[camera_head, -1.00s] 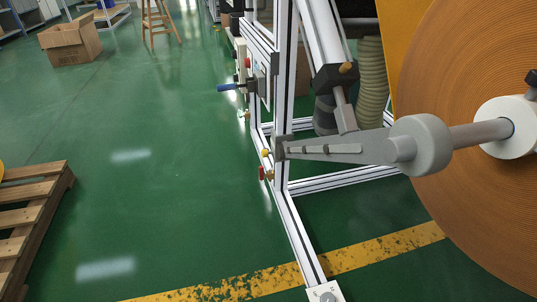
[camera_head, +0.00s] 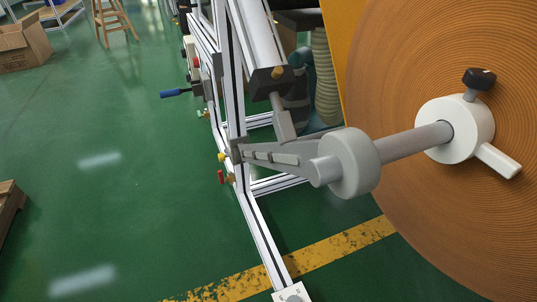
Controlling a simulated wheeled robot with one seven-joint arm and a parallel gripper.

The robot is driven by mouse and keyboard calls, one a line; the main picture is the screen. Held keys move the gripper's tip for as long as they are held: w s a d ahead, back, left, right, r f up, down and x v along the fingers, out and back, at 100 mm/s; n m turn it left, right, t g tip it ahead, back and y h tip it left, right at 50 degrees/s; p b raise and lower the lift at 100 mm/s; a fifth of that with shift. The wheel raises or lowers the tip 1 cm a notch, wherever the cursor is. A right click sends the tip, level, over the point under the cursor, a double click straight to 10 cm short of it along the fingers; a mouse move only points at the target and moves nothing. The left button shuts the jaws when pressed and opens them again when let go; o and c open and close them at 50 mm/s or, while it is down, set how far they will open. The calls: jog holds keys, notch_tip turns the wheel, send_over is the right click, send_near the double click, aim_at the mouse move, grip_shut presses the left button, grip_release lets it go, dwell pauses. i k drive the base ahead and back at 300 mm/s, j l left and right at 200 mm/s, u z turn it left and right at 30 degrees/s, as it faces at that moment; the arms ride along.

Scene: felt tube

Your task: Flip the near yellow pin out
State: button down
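A small yellow knob (camera_head: 222,157) shows on the machine's frame post, just above a red part (camera_head: 221,177). A brass-yellow piece (camera_head: 278,72) sits on the dark end block of the slanted bar higher up. I cannot tell for sure which is the near yellow pin. The large brown felt roll (camera_head: 400,100) fills the right side. Its grey shaft (camera_head: 410,142) runs from a white hub (camera_head: 458,132) to a grey round end (camera_head: 350,163) on the machine's swing arm. My gripper is not in view.
A blue handle (camera_head: 176,93) sticks out left from the frame. A low aluminium rail (camera_head: 262,240) runs forward to a pale foot (camera_head: 293,293). A white lever (camera_head: 499,161) and black knob (camera_head: 480,78) stick out from the hub. Green floor (camera_head: 120,215) is clear at left, with a pallet at its edge.

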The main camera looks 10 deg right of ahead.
aim_at(222, 157)
jog(key=i+j+z, duration=0.2)
jog(key=j+z, duration=0.15)
jog(key=i+j+z, duration=0.1)
jog(key=j+z, duration=0.3)
jog(key=i+j+z, duration=0.1)
jog(key=j+z, duration=0.5)
jog(key=j, duration=2.15)
